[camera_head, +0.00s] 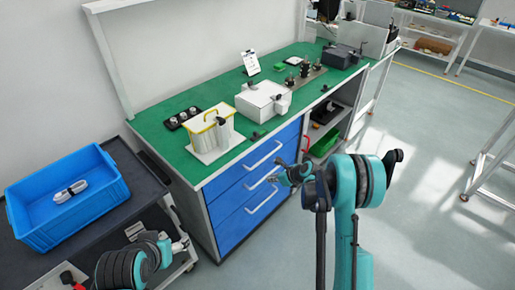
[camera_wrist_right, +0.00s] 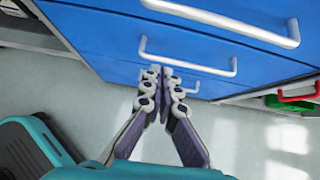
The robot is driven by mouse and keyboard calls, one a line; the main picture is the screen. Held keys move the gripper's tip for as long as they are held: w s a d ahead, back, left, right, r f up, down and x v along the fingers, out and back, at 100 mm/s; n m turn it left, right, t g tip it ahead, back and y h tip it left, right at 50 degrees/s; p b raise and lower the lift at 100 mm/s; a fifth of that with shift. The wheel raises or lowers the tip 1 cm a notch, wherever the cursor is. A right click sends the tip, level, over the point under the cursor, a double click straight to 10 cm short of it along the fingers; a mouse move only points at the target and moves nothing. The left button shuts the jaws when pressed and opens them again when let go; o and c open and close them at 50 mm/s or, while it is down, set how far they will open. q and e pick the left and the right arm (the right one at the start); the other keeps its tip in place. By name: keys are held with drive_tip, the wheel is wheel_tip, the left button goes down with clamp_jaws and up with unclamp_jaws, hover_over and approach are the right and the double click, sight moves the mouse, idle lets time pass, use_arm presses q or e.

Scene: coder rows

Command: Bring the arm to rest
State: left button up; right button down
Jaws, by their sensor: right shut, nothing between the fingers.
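My right gripper (camera_wrist_right: 164,78) is shut and empty in the right wrist view, its fingertips together in front of the blue drawers (camera_wrist_right: 200,30). I cannot tell whether it touches them. In the head view my right arm reaches up from the bottom, and its small wrist and gripper (camera_head: 284,177) sit in front of the blue cabinet drawers (camera_head: 250,185). My left gripper (camera_head: 178,245) is at the lower left, beside the dark cart; its fingers are too small to read.
A blue crate (camera_head: 30,232) with a pale item (camera_head: 70,191) stands on the dark cart (camera_head: 128,165).

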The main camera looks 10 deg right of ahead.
drive_tip(key=s+r+n+h, duration=0.1)
drive_tip(key=s+r+n, duration=0.5)
drive_tip(key=r, duration=0.3)
drive_tip(key=s+r+n+h, duration=0.2)
drive_tip(key=s+r+n, duration=0.45)
drive_tip(key=r, duration=0.25)
drive_tip(key=s+d+r+n+h, duration=0.1)
drive_tip(key=s+r+n+h, duration=0.1)
drive_tip(key=s+n, duration=1.4)
drive_tip(key=s+r, duration=0.1)
drive_tip(key=s, duration=0.5)
drive_tip(key=shift+s+r+h, duration=0.15)
drive_tip(key=shift+r+h, duration=0.05)
drive_tip(key=shift+h, duration=0.1)
